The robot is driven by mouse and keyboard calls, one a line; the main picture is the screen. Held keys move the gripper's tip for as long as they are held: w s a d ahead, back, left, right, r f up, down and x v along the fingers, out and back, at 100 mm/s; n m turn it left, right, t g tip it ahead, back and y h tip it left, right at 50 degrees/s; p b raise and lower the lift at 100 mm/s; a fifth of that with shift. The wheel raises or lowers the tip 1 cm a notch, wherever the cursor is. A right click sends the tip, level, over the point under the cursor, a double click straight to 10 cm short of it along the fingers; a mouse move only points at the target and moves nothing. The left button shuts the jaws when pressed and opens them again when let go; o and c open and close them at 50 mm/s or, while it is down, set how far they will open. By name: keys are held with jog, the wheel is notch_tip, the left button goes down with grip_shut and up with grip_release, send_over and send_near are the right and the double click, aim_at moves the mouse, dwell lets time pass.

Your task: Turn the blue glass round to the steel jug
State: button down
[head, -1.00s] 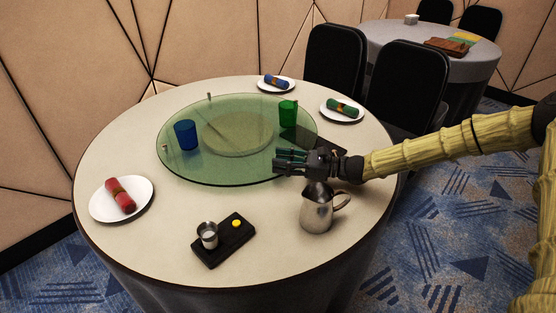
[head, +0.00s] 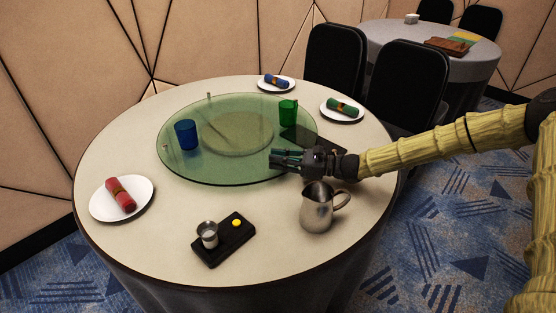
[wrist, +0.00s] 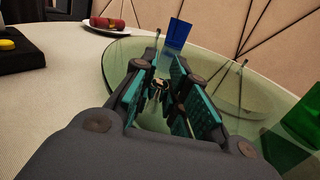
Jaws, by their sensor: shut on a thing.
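The blue glass (head: 186,135) stands upright on the left part of a round green glass turntable (head: 215,174). It also shows in the wrist view (wrist: 178,34), beyond my fingers. The steel jug (head: 318,209) stands on the table at the front right, off the turntable and just below my wrist in the head view. My gripper (head: 274,160) is at the turntable's near right edge. In the wrist view, its fingers (wrist: 162,84) are closed round a small metallic knob (wrist: 157,92) at the rim, largely hidden by them.
A green glass (head: 288,111) stands on the turntable's right side. Plates with red (head: 120,196), blue (head: 276,82) and green (head: 345,105) napkins lie round the table. A dark tray (head: 223,243) with a small metal cup and a yellow item sits in front. Black chairs (head: 407,88) stand behind.

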jog(key=w+d, duration=0.2)
jog(key=d, duration=0.1)
jog(key=c, duration=1.9)
grip_release()
jog(key=o, duration=0.5)
notch_tip(320, 180, up, 10)
jog(key=shift+f, duration=0.1)
